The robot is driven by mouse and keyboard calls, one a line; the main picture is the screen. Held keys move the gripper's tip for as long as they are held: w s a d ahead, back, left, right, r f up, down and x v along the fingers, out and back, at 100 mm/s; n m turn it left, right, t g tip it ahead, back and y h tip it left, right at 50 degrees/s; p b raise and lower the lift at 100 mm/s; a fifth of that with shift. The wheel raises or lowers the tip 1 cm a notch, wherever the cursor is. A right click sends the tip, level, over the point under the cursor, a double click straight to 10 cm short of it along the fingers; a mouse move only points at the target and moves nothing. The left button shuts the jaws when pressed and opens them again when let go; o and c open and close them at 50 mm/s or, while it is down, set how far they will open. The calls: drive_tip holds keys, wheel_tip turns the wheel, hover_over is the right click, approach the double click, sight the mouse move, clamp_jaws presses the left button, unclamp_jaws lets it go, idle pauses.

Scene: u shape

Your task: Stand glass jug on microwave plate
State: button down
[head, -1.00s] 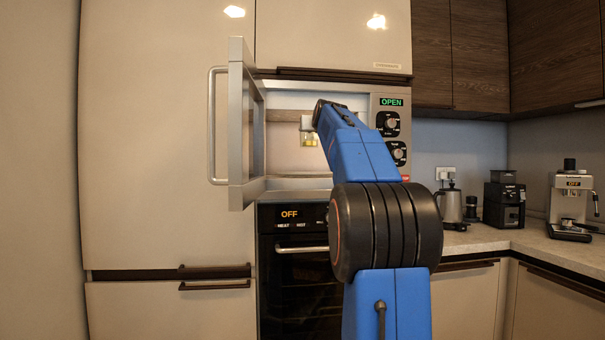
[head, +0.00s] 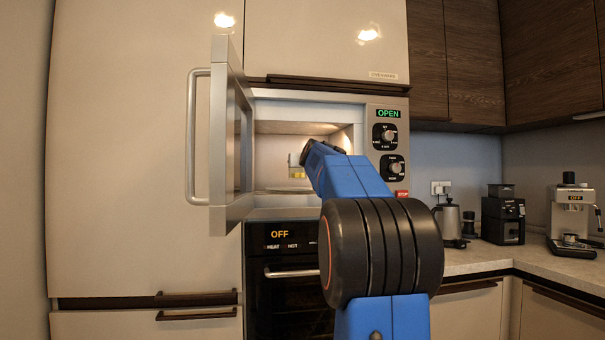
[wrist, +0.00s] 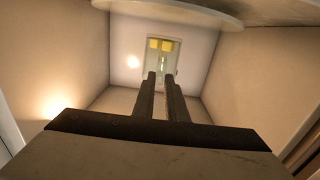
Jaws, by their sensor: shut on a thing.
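The glass jug (head: 294,161), small and pale with a yellow patch low on it, is inside the open microwave (head: 371,150). My gripper (wrist: 163,76) is shut on the jug, which shows beyond the fingertips in the wrist view (wrist: 163,57). The wrist view appears upside down, with the jug's yellow part uppermost. The round microwave plate (head: 287,190) lies on the cavity floor; its rim shows along the top of the wrist view (wrist: 175,12). The jug appears above the plate, with a gap between them.
The microwave door (head: 229,140) stands open on the left, its edge beside the cavity. The cavity walls (wrist: 65,60) are close on both sides. An oven (head: 285,265) is below. A kettle (head: 448,222), grinder (head: 503,215) and coffee machine (head: 574,215) stand on the right counter.

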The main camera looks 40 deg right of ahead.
drive_tip(key=shift+f, duration=1.45)
drive_tip(key=c, duration=1.8)
unclamp_jaws()
drive_tip(key=shift+o, duration=0.2)
drive_tip(key=v, duration=1.2)
